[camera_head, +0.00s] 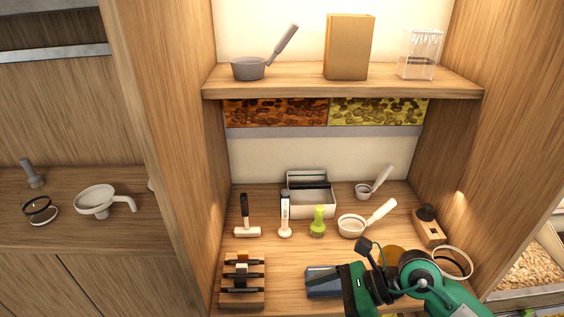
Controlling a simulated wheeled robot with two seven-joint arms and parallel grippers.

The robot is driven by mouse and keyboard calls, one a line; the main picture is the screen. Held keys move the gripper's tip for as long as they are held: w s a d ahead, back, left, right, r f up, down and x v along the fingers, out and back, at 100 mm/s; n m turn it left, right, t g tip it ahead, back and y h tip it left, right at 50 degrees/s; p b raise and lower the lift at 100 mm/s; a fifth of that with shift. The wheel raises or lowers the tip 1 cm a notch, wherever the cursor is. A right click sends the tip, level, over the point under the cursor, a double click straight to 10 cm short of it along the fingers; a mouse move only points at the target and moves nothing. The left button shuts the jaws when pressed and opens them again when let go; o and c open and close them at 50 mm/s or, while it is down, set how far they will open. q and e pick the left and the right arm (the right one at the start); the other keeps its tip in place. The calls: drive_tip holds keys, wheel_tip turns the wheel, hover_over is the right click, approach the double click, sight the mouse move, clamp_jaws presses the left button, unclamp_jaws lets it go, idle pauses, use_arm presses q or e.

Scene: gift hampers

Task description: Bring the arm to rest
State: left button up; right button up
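My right arm, green and black, comes in from the lower right corner. Its gripper end (354,288) is low over the front right of the wooden counter (285,262), beside a blue-grey box (321,281). The arm covers part of that box, and I cannot tell whether they touch. The fingertips are not clear, so I cannot see whether the gripper is open or shut. My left gripper is not in view.
Behind the arm are a white-handled strainer (352,226), a green tool (318,221), a metal caddy (312,201) and a dark-topped wooden block (428,227). A slotted wooden rack (243,298) stands front left. A shelf (290,82) and side walls enclose the counter.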

wheel_tip(320, 180, up, 13)
drive_tip(key=w+a+m+t+y, duration=0.1)
drive_tip(key=w+m+t+y, duration=0.2)
drive_tip(key=m+t+y, duration=0.8)
drive_tip(key=w+d+f+m+t+h, duration=0.1)
drive_tip(key=w+d+m+t+h, duration=0.1)
drive_tip(key=d+m+t+h, duration=0.55)
drive_tip(key=w+d+f+m+t+h, duration=0.1)
drive_tip(key=w+d+m+t+h, duration=0.2)
drive_tip(key=m+h, duration=0.9)
drive_tip(key=s+d+f+m+g+h, duration=0.1)
drive_tip(key=d+f+m+g+h, duration=0.4)
drive_tip(key=f+m, duration=0.6)
drive_tip(key=s+d+f+m+g+y, duration=0.2)
drive_tip(key=s+f+m+g, duration=0.7)
drive_tip(key=s+f+g, duration=0.85)
wheel_tip(320, 180, down, 30)
drive_tip(key=s+r+t, duration=0.1)
drive_tip(key=s+t, duration=0.2)
drive_tip(key=s+d+f+g, duration=0.1)
drive_tip(key=s+d+f, duration=0.1)
drive_tip(key=s+f, duration=1.7)
drive_tip(key=shift+s+d+f+n+h, duration=0.15)
drive_tip(key=shift+d+f+n+h, duration=0.2)
drive_tip(key=shift+f, duration=0.45)
